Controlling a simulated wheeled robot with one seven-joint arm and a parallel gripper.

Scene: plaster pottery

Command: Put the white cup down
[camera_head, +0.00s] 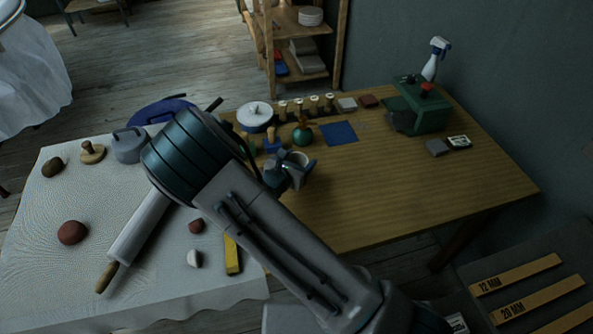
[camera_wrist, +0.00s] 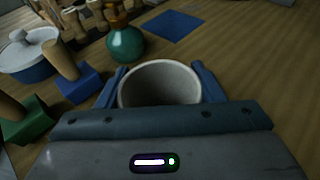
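The white cup (camera_wrist: 160,84) is upright between the two blue fingers of my gripper (camera_wrist: 160,82) in the wrist view, its open rim facing up and its inside empty. The fingers lie close against its left and right sides, so the gripper appears shut on it. In the head view, my gripper (camera_head: 290,170) is over the left part of the wooden table (camera_head: 400,190), and only part of the cup's rim (camera_head: 300,156) shows. The cup's base is hidden, so I cannot tell whether it touches the table.
A green round vase (camera_wrist: 126,45) stands just beyond the cup, with a blue flat square (camera_head: 339,133) behind. Blue and green blocks with wooden handles and a lidded pot (camera_head: 255,116) are to the left. A green machine (camera_head: 418,105) stands back right. The table's middle and right front are clear.

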